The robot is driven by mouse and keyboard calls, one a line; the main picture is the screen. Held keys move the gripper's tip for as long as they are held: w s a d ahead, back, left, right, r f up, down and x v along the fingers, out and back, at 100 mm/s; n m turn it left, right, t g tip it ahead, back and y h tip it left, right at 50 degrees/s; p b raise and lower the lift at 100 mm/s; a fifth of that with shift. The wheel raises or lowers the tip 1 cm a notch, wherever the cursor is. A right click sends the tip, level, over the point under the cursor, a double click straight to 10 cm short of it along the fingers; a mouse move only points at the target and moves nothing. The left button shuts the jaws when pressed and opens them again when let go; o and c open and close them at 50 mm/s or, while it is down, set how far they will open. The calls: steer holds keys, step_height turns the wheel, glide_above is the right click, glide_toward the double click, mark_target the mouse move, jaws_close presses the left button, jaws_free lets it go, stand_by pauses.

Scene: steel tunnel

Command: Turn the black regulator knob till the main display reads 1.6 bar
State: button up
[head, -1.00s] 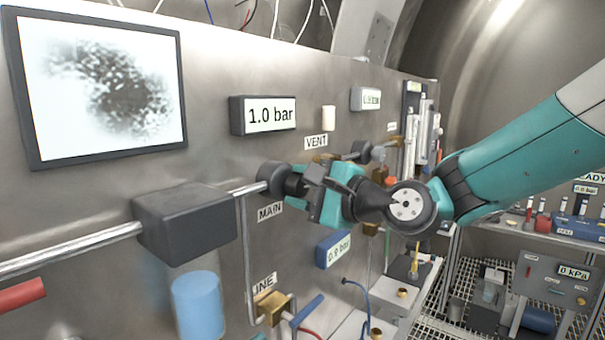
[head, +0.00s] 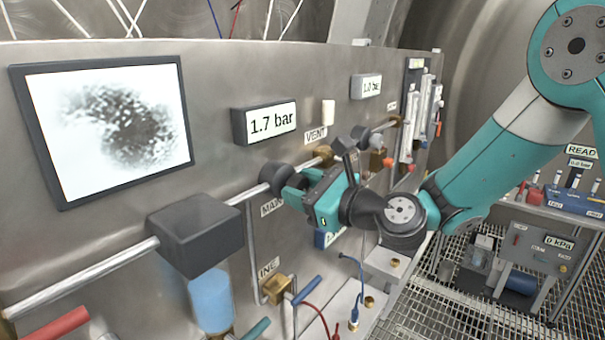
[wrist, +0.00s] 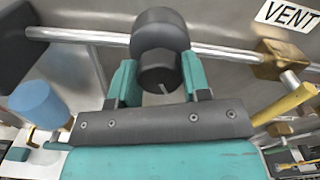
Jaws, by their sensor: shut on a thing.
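The main display (head: 270,123) on the steel panel reads 1.7 bar in the head view. The black regulator knob (wrist: 158,72) sits on the horizontal pipe in the wrist view, with a pale mark line on its face. My gripper (head: 290,188) is shut on the knob, one teal finger on each side of it in the wrist view (wrist: 156,82). In the head view the fingers and gripper body hide most of the knob, and the black regulator body (head: 272,177) shows behind them. The MAIN label (head: 271,207) is partly covered by my gripper.
A black box (head: 196,235) sits on the pipe to the left, above a blue cylinder (head: 211,300). A smaller display (head: 367,86) reads about 1.0 bar. A brass fitting (wrist: 283,60) and yellow handle (wrist: 290,103) lie right of the knob.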

steer(key=shift+m+p, duration=0.6)
steer(key=shift+m, duration=0.2)
steer(key=shift+f, duration=0.1)
steer(key=o, duration=0.9)
steer(key=shift+b+v, duration=6.45)
steer(key=shift+v, duration=2.3)
